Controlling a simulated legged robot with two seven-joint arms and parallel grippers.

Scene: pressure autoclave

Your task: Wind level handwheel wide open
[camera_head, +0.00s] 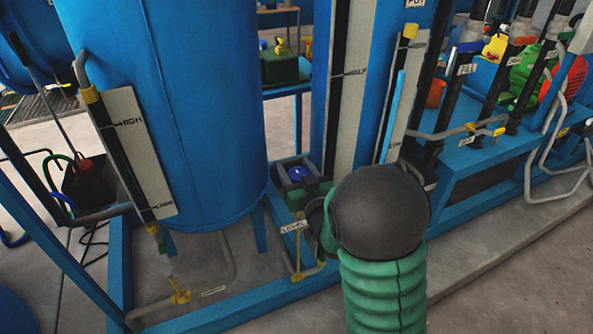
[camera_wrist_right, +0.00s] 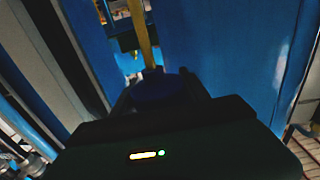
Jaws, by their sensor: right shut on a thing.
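The level handwheel (camera_head: 297,173) is a small blue wheel beside the large blue tank, above a tag that reads LEVEL (camera_head: 295,226). My right gripper (camera_head: 299,170) is shut on it, with a dark finger on each side. In the right wrist view the wheel is a dark blue round shape (camera_wrist_right: 160,88) between the fingers (camera_wrist_right: 160,92), with a yellow rod (camera_wrist_right: 140,35) beyond it. My right forearm hides part of the area below. How far the wheel is turned cannot be told. My left gripper is not in view.
The blue tank (camera_head: 190,110) stands left of the wheel, with a gauge board marked HIGH (camera_head: 135,150). A second gauge board (camera_head: 402,90) and a blue column stand to the right. Pipes and labelled valves (camera_head: 480,90) fill the right side. Blue frame rails (camera_head: 250,312) run along the floor.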

